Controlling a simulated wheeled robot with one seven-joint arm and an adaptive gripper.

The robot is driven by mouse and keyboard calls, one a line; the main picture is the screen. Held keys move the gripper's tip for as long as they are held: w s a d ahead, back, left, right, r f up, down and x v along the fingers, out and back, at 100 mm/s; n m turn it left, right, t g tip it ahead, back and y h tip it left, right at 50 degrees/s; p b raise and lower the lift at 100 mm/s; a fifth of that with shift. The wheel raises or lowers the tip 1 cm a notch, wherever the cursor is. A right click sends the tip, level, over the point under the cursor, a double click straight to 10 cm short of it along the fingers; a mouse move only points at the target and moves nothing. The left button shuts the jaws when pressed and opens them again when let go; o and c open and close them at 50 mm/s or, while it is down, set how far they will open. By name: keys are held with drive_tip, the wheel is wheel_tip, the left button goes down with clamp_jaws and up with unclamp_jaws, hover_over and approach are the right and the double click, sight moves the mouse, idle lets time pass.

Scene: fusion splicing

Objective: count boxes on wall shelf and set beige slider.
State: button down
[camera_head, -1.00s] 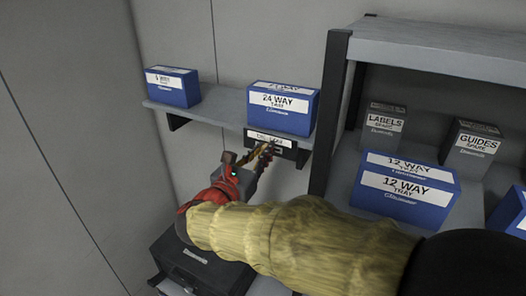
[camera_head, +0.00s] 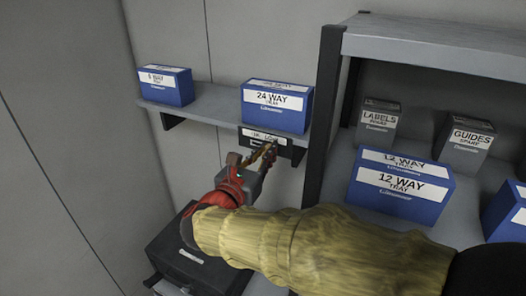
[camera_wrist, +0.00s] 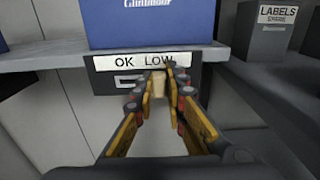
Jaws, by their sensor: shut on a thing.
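The wall shelf (camera_head: 218,103) holds two blue boxes: a small box (camera_head: 166,88) at its left end and a 24 WAY TRAY box (camera_head: 277,108) at its right end. A dark slider panel (camera_head: 246,141) hangs under the shelf's right part. In the wrist view its white label strip (camera_wrist: 138,60) reads OK and LOW. The beige slider (camera_wrist: 157,79) stands in front of the panel, below the gap between OK and the start of LOW. My gripper (camera_wrist: 159,84) is shut on the beige slider, its fingertips at either side. The slot behind the fingers is mostly hidden.
A dark upright (camera_head: 322,120) of a grey rack stands right of the panel. The rack holds a 12 WAY TRAY box (camera_head: 398,195), a LABELS box (camera_head: 378,122) and a GUIDES box (camera_head: 466,143). A black case (camera_head: 190,255) sits below my arm.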

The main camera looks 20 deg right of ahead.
drive_tip(key=c, duration=1.8)
unclamp_jaws()
drive_tip(key=shift+s+d, duration=0.1)
drive_tip(key=shift+d, duration=0.05)
drive_tip(key=v, duration=1.2)
